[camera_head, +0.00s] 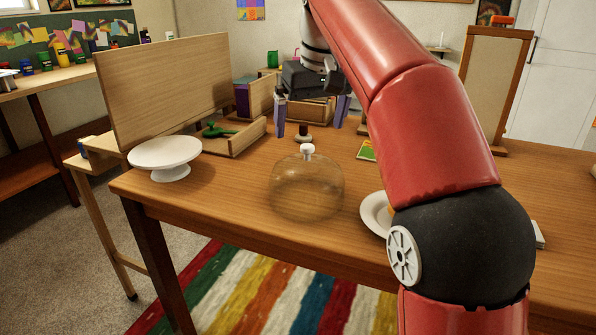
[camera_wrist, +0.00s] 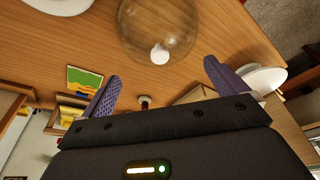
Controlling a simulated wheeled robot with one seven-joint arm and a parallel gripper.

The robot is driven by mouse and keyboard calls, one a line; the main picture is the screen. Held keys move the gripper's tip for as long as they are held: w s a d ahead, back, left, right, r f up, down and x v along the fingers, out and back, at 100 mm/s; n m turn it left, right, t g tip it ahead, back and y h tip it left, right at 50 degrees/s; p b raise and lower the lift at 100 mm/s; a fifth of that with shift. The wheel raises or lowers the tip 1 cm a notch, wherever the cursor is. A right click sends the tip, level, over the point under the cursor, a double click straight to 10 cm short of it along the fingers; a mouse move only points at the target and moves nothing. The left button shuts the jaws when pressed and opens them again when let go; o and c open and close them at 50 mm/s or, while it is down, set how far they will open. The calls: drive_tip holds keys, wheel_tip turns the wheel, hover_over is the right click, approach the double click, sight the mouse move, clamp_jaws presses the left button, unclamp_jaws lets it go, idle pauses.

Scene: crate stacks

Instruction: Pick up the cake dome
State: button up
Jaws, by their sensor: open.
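The cake dome (camera_head: 306,189) is a clear glass dome with a small white knob on top. It stands upright on the wooden table near its front edge. It also shows in the wrist view (camera_wrist: 158,22), at the top middle. My gripper (camera_head: 311,118) is open and empty, with its two purple fingers spread apart. In the head view it is above and behind the dome, apart from it. In the wrist view the fingers (camera_wrist: 160,82) are below the dome's knob in the picture. Nothing is between the fingers.
A white cake stand (camera_head: 166,153) is at the table's left corner. A wooden tray (camera_head: 240,139) with a green item is behind it. A white plate (camera_head: 374,213) is right of the dome, partly behind my arm. A small dark-and-white object (camera_head: 303,134) and a colourful book (camera_head: 367,150) lie behind.

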sight(308, 146)
drive_tip(key=b+x, duration=0.2)
drive_tip(key=x, duration=0.4)
drive_tip(key=shift+s+f, duration=0.1)
drive_tip(key=shift+f, duration=0.25)
